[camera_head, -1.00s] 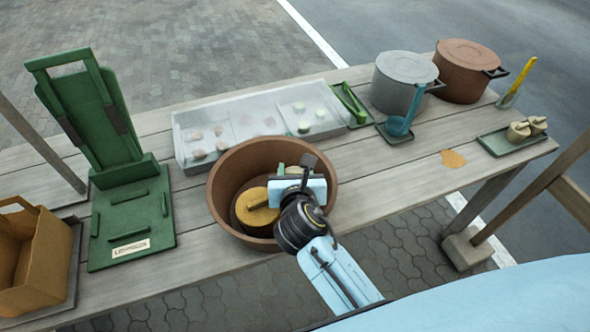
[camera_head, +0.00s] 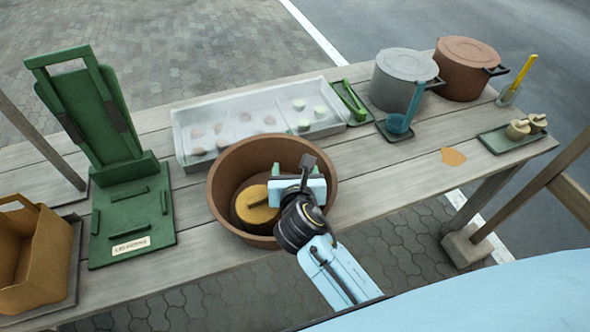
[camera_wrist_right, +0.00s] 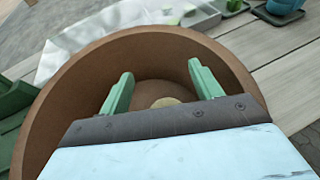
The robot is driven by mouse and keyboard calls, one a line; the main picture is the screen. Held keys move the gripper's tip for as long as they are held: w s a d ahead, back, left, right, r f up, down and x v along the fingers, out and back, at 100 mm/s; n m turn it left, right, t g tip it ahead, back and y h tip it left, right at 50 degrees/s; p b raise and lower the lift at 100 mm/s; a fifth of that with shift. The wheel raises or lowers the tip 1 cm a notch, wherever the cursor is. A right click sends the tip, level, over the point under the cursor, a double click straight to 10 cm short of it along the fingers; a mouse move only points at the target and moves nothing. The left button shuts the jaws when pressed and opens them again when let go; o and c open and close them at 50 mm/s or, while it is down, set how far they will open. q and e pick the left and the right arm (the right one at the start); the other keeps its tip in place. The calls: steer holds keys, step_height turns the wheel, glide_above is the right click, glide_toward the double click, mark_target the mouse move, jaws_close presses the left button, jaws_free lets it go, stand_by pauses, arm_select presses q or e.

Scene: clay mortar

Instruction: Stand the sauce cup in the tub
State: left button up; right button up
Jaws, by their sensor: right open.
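The brown tub (camera_head: 222,190) stands at the table's front edge and also fills much of the right wrist view (camera_wrist_right: 50,120). A mustard-tan round piece (camera_head: 255,214), which may be the sauce cup, sits low inside the tub, partly hidden by my right gripper (camera_head: 277,180). In the right wrist view a tan round top (camera_wrist_right: 165,102) shows low in the tub, beyond the gap between the fingers. My right gripper (camera_wrist_right: 158,92) is open, its green fingers apart over the tub with nothing visible between them. My left gripper is not in view.
A white tray (camera_head: 228,112) with pale and green pieces lies behind the tub. A green stand (camera_head: 130,215) and tan basket (camera_head: 30,262) are at left. Grey (camera_head: 403,80) and brown (camera_head: 465,70) pots stand at right. A green tray (camera_head: 497,142) holds two tan pieces.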

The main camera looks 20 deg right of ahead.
steer(key=p+v, duration=0.2)
steer(key=v, duration=1)
steer(key=shift+r, duration=0.5)
